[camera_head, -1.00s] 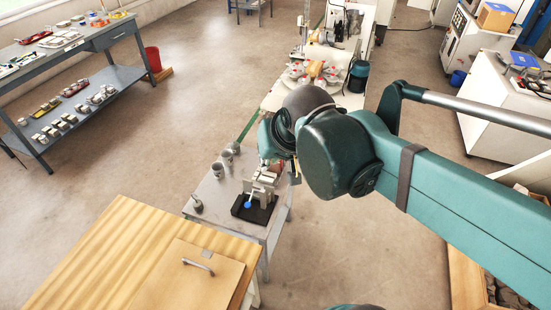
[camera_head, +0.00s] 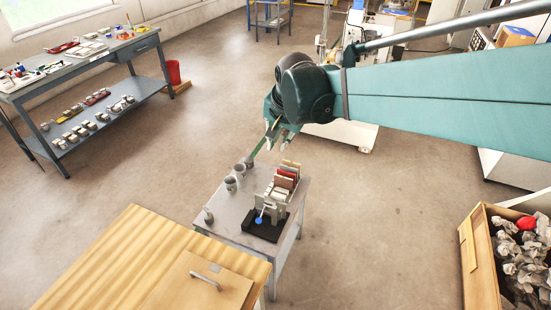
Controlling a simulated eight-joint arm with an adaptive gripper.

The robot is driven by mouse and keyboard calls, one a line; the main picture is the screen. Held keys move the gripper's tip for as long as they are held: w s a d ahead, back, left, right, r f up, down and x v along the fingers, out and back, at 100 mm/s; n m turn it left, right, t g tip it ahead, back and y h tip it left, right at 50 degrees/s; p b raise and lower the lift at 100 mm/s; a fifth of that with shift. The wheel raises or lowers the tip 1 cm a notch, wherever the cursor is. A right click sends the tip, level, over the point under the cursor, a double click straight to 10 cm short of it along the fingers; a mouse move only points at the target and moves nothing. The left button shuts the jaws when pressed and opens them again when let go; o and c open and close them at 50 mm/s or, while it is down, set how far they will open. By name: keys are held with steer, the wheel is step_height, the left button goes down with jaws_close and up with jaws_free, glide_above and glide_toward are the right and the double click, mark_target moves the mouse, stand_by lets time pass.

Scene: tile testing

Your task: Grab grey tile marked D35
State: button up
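Several upright tiles (camera_head: 288,172) stand in a row in a holder on the small grey table (camera_head: 231,207). Their edges look grey, white, red, green and tan. No marking can be read at this size, so I cannot tell which one is D35. A dark-based device (camera_head: 265,232) with a blue knob sits at the front of the row. My gripper (camera_head: 274,136) hangs above and behind the tiles in the picture, apart from them. Its fingers are small and partly hidden by the wrist, and no tile shows in it.
Grey cups (camera_head: 230,183) stand left of the tiles. A wooden-topped cabinet (camera_head: 125,260) fills the lower left. A wooden crate (camera_head: 482,258) of grey rubble with one red piece is at the right. A workbench (camera_head: 85,62) stands at the far left.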

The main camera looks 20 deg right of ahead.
steer(key=w+d+f+m+g, duration=0.1)
steer(key=w+d+f+m, duration=0.15)
steer(key=w, duration=0.25)
steer(key=w+d+f+m, duration=0.2)
steer(key=w+f+m, duration=0.1)
steer(key=w, duration=0.2)
steer(key=w+d+f+m+g, duration=0.1)
steer(key=w+d+f+m, duration=0.2)
steer(key=f, duration=0.6)
steer(key=w+d+f+m+g, duration=0.1)
steer(key=w+d+f+m, duration=0.3)
steer(key=w+f, duration=0.4)
steer(key=w+d+f+m+g, duration=0.1)
steer(key=w+d+f+m, duration=0.3)
steer(key=f, duration=0.6)
steer(key=shift+w+d+f+b, duration=0.35)
steer(key=shift+w+d, duration=0.2)
steer(key=shift+w, duration=0.25)
steer(key=shift+w+d+f+m, duration=0.15)
steer(key=shift+f+m, duration=0.1)
steer(key=shift+f, duration=0.25)
steer(key=shift+f, duration=0.1)
steer(key=shift+f, duration=1.15)
steer(key=shift+f, duration=0.15)
steer(key=shift+f+b, duration=0.8)
steer(key=shift+f, duration=1.65)
